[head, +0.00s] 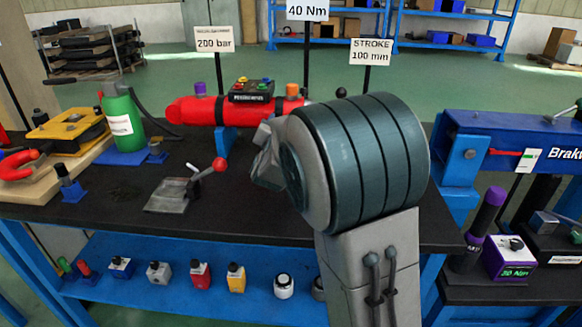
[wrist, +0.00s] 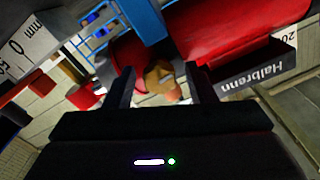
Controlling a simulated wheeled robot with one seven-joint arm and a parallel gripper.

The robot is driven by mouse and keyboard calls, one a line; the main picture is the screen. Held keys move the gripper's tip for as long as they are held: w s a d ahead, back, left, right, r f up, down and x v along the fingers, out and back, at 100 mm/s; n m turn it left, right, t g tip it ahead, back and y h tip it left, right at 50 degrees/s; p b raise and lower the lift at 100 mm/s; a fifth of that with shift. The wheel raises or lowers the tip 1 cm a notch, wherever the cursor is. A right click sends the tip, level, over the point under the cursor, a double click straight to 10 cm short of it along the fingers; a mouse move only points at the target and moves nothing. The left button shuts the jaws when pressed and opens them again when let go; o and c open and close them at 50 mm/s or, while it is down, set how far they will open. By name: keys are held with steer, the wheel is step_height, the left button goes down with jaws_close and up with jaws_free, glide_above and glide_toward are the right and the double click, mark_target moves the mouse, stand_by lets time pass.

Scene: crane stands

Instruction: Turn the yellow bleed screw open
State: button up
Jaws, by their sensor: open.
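The yellow bleed screw (wrist: 160,76) shows in the wrist view as a dull yellow, faceted head, with an orange part (wrist: 173,93) against it. My gripper (wrist: 158,70) is open, with one dark finger on each side of the screw and a visible gap to both. I cannot tell how deep the screw sits between the fingers. The red cylinder (wrist: 215,40) fills the upper right of the wrist view. The screw and my fingertips cannot be made out there.
The cylinder carries a purple cap (head: 200,89), a button box (head: 251,92) and an orange cap (head: 292,90). A red-knobbed lever (head: 205,171) stands on the bench (head: 110,185), left of my arm. A green bottle (head: 122,120) stands further left.

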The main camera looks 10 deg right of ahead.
steer(key=m+b, duration=0.1)
steer(key=m, duration=0.2)
steer(key=shift+f+b, duration=0.15)
steer(key=shift+b, duration=0.2)
steer(key=s+a+r+n+g+y+p, duration=0.1)
steer(key=s+a+r+n+y+p, duration=0.15)
steer(key=s+p, duration=0.4)
steer(key=s+a+r+n+g+y+p, duration=0.2)
steer(key=s+a+y+p, duration=0.15)
steer(key=s, duration=0.55)
steer(key=s+d+r+n+g+y+p, duration=0.1)
steer(key=s+r+n+g+p, duration=0.3)
steer(key=s+g+p, duration=0.3)
steer(key=shift+s+d+r+n+g+p, duration=0.25)
steer(key=shift+s+n+p, duration=0.6)
steer(key=shift+s+p, duration=1.65)
steer(key=shift+s+a+f+b, duration=0.1)
steer(key=shift+s+f+b, duration=0.05)
steer(key=shift+s+b, duration=0.6)
